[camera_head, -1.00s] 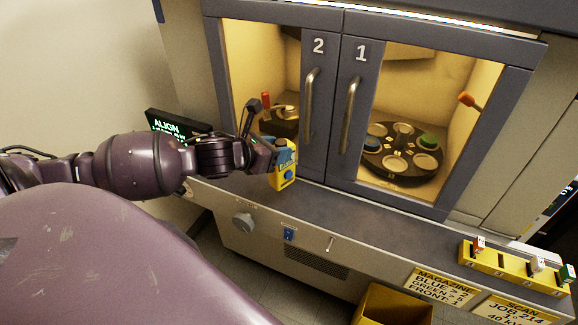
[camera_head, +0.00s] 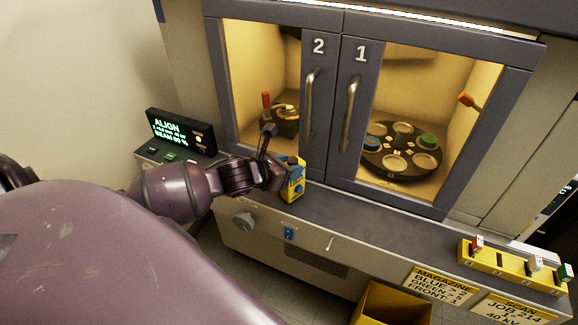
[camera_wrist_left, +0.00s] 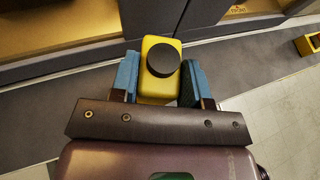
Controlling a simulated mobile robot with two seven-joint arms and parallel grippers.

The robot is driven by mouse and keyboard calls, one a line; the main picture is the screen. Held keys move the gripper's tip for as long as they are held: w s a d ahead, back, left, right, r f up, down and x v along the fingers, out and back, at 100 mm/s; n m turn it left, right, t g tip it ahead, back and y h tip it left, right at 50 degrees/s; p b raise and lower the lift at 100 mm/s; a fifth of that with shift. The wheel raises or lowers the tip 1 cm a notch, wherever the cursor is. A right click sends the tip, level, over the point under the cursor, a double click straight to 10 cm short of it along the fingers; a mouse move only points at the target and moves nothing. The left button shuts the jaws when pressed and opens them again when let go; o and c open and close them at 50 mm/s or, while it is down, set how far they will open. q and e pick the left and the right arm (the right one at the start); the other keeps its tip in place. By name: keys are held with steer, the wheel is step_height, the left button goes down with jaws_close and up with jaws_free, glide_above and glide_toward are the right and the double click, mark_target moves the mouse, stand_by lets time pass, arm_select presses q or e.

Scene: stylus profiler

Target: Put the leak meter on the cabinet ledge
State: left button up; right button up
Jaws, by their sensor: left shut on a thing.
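The grey cabinet ledge (camera_head: 350,207) runs below the cabinet doors. The meter is at the ledge's left part, in front of door 2; I cannot tell whether it touches the ledge. My right gripper is not in view.
Doors 2 (camera_head: 318,110) and 1 (camera_head: 355,120) stand shut behind the ledge, with protruding handles. A yellow rack (camera_head: 510,270) holds small pieces at the ledge's right end. An ALIGN display (camera_head: 180,132) stands left. The ledge's middle is clear; a yellow bin (camera_head: 392,305) is below.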

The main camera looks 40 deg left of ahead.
arm_select(q)
steer(key=shift+w+f, duration=0.1)
steer(key=shift+w, duration=0.05)
steer(key=shift+f, duration=0.2)
steer(key=o, duration=1.1)
steer(key=shift+r, duration=0.15)
